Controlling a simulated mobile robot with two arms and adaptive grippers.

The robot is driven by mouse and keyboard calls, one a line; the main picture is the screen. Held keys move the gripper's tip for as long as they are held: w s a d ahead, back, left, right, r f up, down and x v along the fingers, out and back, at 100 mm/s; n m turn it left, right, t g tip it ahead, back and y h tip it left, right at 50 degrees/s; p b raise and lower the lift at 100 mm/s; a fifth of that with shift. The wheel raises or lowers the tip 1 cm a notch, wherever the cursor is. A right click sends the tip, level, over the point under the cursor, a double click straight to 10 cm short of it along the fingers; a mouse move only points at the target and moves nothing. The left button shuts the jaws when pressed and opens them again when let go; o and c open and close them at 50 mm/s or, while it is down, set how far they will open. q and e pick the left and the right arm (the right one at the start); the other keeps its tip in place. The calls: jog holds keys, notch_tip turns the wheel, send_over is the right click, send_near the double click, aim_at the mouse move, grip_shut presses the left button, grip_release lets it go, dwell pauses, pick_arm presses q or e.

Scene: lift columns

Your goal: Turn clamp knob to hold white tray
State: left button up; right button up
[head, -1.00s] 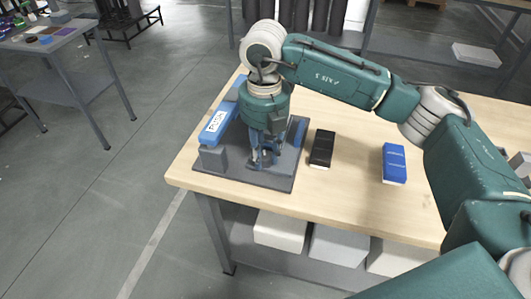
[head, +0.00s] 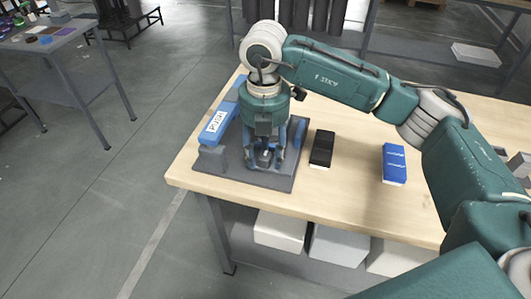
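My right gripper (head: 264,163) points straight down over a dark grey fixture plate (head: 237,178) at the table's near left corner. Its two fingers stand apart, on the left and right of a small grey part that may be the clamp knob (head: 265,156). Whether the fingers touch it cannot be told. A blue bar with a white label (head: 216,124) runs along the fixture's left side, and a grey block (head: 211,160) stands at its front left. My gripper and wrist hide the fixture's middle. I cannot make out a white tray there. My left gripper is not in view.
On the wooden table (head: 330,195), a black box (head: 322,148) and a blue box (head: 394,163) lie right of the fixture. White and grey bins (head: 280,231) sit on the shelf below. Bare tabletop lies between the boxes. Another table (head: 60,60) stands far left.

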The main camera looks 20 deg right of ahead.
jog(key=shift+r+p, duration=2.15)
jog(key=shift+r, duration=1.4)
